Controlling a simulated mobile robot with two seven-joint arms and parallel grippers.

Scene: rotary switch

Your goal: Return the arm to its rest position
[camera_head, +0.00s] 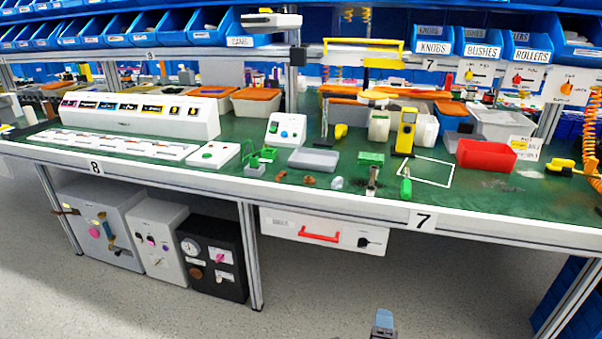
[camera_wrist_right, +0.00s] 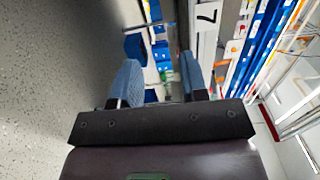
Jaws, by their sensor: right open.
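My right gripper (camera_head: 384,322) shows at the bottom edge of the head view, right of centre. It is over the floor, in front of the workbench and apart from it. In the right wrist view, the two blue fingers of the gripper (camera_wrist_right: 158,62) stand apart with nothing between them. Most of my right arm is out of the head view. My left gripper is not in view. A white unit (camera_head: 280,226) with a red handle and a black knob (camera_head: 363,242) hangs under the bench, clear of my gripper.
A black panel box (camera_head: 212,258) and grey boxes stand below left. The floor (camera_head: 310,300) in front is clear.

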